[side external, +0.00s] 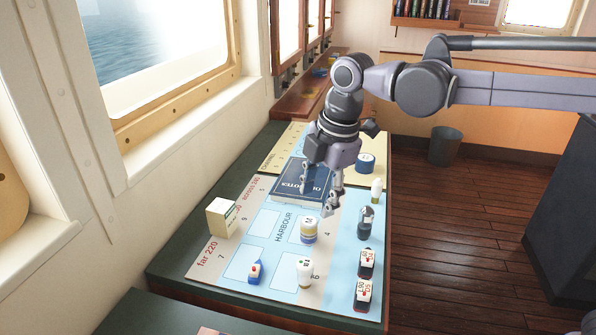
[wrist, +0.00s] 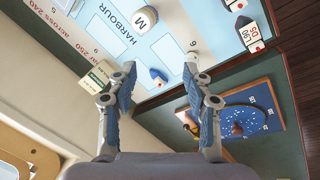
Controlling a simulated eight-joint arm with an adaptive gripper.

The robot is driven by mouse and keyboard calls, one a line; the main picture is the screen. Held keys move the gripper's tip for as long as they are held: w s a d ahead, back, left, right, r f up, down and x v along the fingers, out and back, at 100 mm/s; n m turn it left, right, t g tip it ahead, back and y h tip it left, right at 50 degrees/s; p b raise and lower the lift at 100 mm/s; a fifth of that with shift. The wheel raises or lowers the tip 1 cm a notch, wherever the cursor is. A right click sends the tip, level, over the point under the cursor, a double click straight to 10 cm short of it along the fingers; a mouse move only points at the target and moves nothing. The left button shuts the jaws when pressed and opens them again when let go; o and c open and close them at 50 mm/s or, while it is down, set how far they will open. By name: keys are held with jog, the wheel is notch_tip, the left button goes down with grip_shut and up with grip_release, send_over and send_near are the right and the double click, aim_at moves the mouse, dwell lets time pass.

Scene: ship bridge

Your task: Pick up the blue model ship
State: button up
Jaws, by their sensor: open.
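The blue model ship (side external: 255,271) is small, with a blue hull and a white and red top. It stands upright in a marked rectangle near the front left of the harbour chart (side external: 222,263). In the wrist view the blue model ship (wrist: 157,77) shows between the fingertips, but below and apart from them. My gripper (side external: 319,190) is open and empty above the chart, near the dark blue book and farther back than the ship. Both fingers of my gripper (wrist: 159,69) show in the wrist view.
A white piece (side external: 305,271) stands right of the ship. A cream box (side external: 221,216), a banded cylinder (side external: 309,230) and a dark blue book (side external: 301,180) are also on the chart. Dark ships (side external: 366,263) line its right side. The window wall is at left.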

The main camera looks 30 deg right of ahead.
aim_at(255, 267)
jog(key=w+a+f+n+g, duration=0.1)
jog(key=a+f+n, duration=0.1)
jog(key=a+n, duration=0.35)
jog(key=w+a+f+n+g, duration=0.1)
jog(key=w+a+n, duration=0.1)
jog(key=a+n, duration=0.35)
jog(key=shift+m+h, duration=0.4)
jog(key=shift+m, duration=0.4)
jog(key=f, duration=0.3)
jog(key=a+f, duration=0.1)
jog(key=f, duration=0.7)
jog(key=shift+s+a+f, duration=0.1)
jog(key=shift+s+a, duration=0.1)
jog(key=shift+a, duration=0.1)
jog(key=c, duration=1)
